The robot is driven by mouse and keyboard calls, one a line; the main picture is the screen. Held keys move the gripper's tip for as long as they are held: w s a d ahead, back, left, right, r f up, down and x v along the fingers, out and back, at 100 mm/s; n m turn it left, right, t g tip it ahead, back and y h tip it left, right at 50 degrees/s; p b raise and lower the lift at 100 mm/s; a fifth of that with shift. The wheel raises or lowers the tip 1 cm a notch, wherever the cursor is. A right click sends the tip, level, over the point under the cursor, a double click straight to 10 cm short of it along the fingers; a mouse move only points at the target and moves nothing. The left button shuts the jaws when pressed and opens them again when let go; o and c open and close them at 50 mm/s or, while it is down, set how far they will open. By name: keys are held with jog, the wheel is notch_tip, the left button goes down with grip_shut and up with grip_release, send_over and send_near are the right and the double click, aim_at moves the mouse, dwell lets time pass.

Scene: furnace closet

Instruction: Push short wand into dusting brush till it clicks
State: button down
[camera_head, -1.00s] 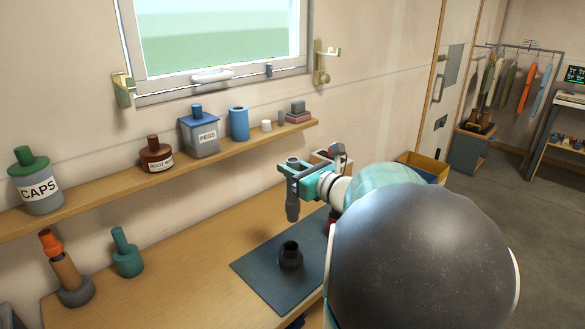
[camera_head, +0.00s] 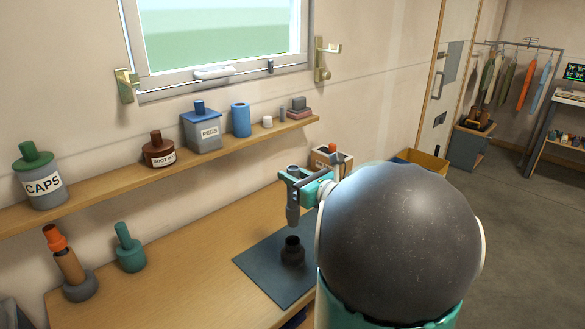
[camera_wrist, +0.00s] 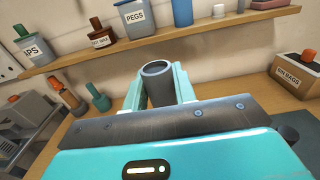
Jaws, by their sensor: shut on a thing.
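The short wand (camera_head: 293,211) is a grey tube held upright, its narrower lower end pointing down. My gripper (camera_head: 293,179) is teal and shut on its upper part. In the wrist view the wand's hollow top (camera_wrist: 156,70) shows between my fingers. The dusting brush seems to be the black round piece with an open collar (camera_head: 292,251), standing on the dark mat. The wand's lower end is just above the collar in the head view; a small gap seems to show, but I cannot tell exact alignment. My arm hides the mat's right side.
The dark mat (camera_head: 262,262) lies on the wooden bench (camera_head: 190,262). A green bottle-like piece (camera_head: 130,250) and an orange-topped piece (camera_head: 68,262) stand at left. The wall shelf (camera_head: 110,188) holds jars behind.

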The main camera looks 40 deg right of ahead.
aim_at(297, 207)
jog(key=shift+a+f, duration=0.1)
jog(key=shift+f, duration=4.25)
jog(key=c, duration=1.1)
grip_release()
jog(key=shift+o, duration=0.2)
jog(key=shift+s, duration=0.1)
jog(key=s, duration=0.7)
jog(key=shift+s, duration=0.4)
